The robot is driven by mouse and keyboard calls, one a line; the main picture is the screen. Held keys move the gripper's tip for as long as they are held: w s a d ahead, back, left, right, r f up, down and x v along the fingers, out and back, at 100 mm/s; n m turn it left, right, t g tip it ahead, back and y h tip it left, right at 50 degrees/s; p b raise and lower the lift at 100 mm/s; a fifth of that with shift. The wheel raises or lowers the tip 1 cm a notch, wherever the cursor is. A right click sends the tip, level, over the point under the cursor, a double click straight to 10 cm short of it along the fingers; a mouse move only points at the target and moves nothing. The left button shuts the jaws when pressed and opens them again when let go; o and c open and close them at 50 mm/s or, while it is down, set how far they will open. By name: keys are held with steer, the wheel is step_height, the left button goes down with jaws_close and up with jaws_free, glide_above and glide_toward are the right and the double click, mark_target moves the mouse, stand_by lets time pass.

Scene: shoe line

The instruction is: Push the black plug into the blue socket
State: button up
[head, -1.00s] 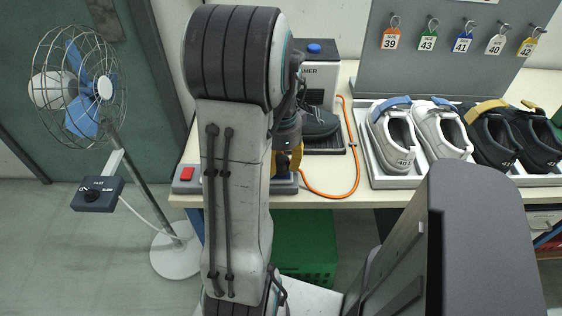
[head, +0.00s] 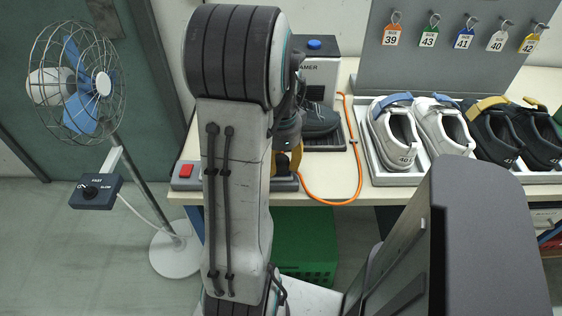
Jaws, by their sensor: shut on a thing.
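My gripper (head: 291,164) shows only in part at the right of my arm, low over a grey power strip (head: 284,184) near the table's front edge. Its yellow parts are visible, but the fingertips are mostly hidden. An orange cable (head: 357,185) runs from the steamer area in a loop to the gripper. The black plug at its end cannot be made out; the gripper is shut around that spot. The blue socket is hidden behind my arm. I cannot tell whether plug and socket touch.
The strip's red switch (head: 186,171) shows left of my arm. A steamer (head: 318,72) with a blue button and a dark shoe (head: 320,119) stand behind the gripper. A tray of shoes (head: 398,178) is at right. A fan (head: 78,85) stands on the floor at left.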

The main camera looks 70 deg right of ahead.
steer(key=o, duration=1.2)
